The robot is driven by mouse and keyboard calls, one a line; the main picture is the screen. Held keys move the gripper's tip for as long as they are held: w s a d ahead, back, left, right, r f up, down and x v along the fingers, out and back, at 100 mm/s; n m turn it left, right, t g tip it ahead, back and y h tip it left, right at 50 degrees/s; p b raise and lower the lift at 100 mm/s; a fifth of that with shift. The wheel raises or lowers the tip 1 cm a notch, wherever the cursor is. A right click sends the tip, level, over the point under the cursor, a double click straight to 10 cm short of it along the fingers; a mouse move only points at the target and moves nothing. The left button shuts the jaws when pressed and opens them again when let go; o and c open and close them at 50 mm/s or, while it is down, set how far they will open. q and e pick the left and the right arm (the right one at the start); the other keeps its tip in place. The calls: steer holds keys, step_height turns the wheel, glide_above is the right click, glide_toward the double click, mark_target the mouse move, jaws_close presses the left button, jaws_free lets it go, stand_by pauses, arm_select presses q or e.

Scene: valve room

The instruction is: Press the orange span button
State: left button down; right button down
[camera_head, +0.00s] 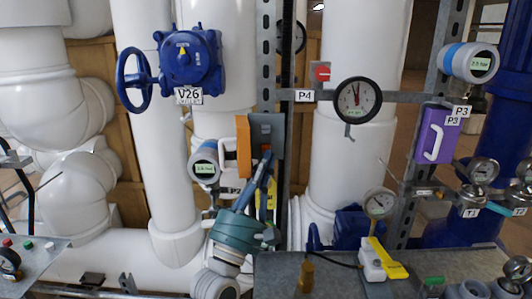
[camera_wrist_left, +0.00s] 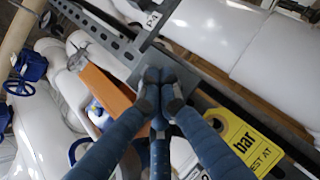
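An orange block (camera_head: 243,146) stands beside a dark grey plate (camera_head: 266,125) at the middle of the head view. In the left wrist view the orange block (camera_wrist_left: 107,92) lies left of the fingertips and the grey plate (camera_wrist_left: 150,56) lies just beyond them. My left gripper (camera_head: 265,160) reaches up from below to the lower part of the plate. In the wrist view its fingertips (camera_wrist_left: 160,86) are together with nothing seen between them. I cannot tell whether they touch the plate. No separate span button can be made out; the fingers may hide it. My right gripper is not in view.
A yellow tag (camera_wrist_left: 245,145) hangs close to the right finger. White pipes stand behind. A grey box (camera_head: 330,275) with a yellow-handled valve (camera_head: 390,268) lies below right.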

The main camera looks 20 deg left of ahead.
arm_select(q)
steer(key=shift+w+a, duration=0.2)
steer(key=shift+w, duration=0.35)
stand_by(1.1)
steer(key=shift+w+a, duration=0.1)
steer(key=shift+w, duration=0.3)
steer(key=shift+w+a+b, duration=0.15)
steer(key=shift+w+b, duration=0.2)
steer(key=shift+w, duration=0.15)
stand_by(0.8)
steer(key=shift+s, duration=0.1)
steer(key=shift+s+d, duration=0.25)
steer(key=shift+s, duration=0.6)
